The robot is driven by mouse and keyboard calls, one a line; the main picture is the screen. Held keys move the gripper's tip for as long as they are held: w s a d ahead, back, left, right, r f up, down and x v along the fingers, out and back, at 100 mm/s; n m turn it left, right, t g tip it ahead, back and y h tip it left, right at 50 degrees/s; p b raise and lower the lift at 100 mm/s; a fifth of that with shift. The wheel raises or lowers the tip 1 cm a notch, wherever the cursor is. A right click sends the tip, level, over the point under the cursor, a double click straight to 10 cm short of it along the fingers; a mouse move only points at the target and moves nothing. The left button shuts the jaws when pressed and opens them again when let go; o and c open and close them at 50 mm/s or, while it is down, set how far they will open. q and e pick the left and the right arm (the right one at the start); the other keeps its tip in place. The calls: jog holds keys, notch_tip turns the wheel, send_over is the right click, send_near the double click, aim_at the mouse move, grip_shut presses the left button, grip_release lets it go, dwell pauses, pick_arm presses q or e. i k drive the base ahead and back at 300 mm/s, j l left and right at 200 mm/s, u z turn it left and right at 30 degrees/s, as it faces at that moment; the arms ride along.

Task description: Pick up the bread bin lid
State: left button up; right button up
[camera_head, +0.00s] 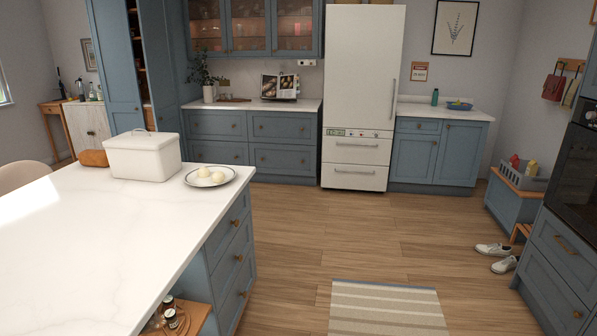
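A white bread bin (148,165) stands on the far end of the white island counter at the left. Its white lid (140,141) sits on top, closed, with a small handle in the middle. The inside of the bin is hidden by the lid. Neither of my grippers shows in the head view.
A brown loaf (94,158) lies left of the bin, and a plate (233,180) with pale round items sits to its right. The island counter (80,245) is otherwise bare. Wood floor is open right of the island, with a striped rug (388,310) and shoes (494,250).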

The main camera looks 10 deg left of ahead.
aim_at(137, 140)
jog(key=i+u, duration=0.1)
jog(key=i, duration=0.35)
jog(key=i+l+u, duration=0.1)
jog(key=i, duration=0.35)
jog(key=i+l+u, duration=0.15)
jog(key=i, duration=0.3)
jog(key=i+l+u, duration=0.1)
jog(key=i, duration=0.35)
jog(key=l, duration=0.1)
